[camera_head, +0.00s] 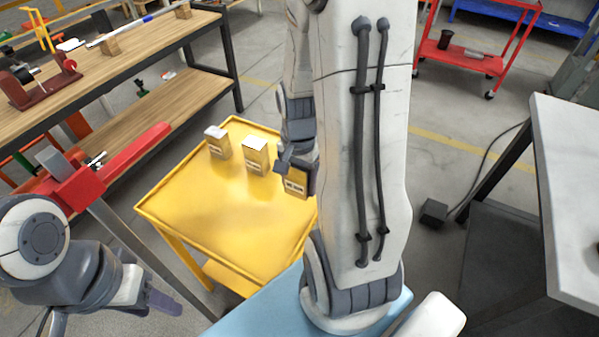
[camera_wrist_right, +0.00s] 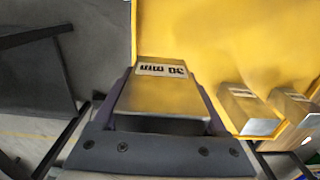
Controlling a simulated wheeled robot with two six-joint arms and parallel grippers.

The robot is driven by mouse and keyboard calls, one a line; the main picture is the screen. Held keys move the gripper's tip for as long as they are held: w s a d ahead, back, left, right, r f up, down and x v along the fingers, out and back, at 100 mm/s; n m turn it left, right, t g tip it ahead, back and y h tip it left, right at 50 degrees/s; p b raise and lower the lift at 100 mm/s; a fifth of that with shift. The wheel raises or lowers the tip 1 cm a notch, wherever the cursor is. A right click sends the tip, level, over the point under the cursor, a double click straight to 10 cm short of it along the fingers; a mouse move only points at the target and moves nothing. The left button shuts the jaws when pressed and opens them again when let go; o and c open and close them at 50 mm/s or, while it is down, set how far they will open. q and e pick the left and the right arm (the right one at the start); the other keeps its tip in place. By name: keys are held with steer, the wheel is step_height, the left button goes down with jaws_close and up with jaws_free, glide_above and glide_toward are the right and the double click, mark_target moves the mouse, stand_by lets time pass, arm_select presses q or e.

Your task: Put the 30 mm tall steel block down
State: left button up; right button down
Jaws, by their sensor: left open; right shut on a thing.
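The 30 mm steel block (camera_head: 295,184) is between the fingers of my right gripper (camera_head: 297,172), by the right edge of the yellow cart top (camera_head: 225,215). In the right wrist view the block (camera_wrist_right: 170,96) shows its label and sits between both dark fingers of the gripper (camera_wrist_right: 168,100). The yellow surface is below it; I cannot tell whether the block touches it. My left gripper (camera_head: 160,302) is open at the lower left, away from the cart top, partly hidden by its own arm.
Two other labelled blocks (camera_head: 217,142) (camera_head: 255,156) stand on the cart's far part, left of the held one. The cart's middle and front are clear. A wooden workbench (camera_head: 130,50) is at the left, a white-topped table (camera_head: 570,170) at the right.

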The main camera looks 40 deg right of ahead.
steer(key=shift+s+a+r, duration=1.2)
steer(key=shift+s+a, duration=0.05)
steer(key=shift+s, duration=0.1)
steer(key=w+a+f+n+p, duration=0.3)
steer(key=w+a+n+p, duration=0.6)
steer(key=w+n, duration=0.2)
steer(key=n, duration=0.2)
steer(key=shift+n, duration=0.3)
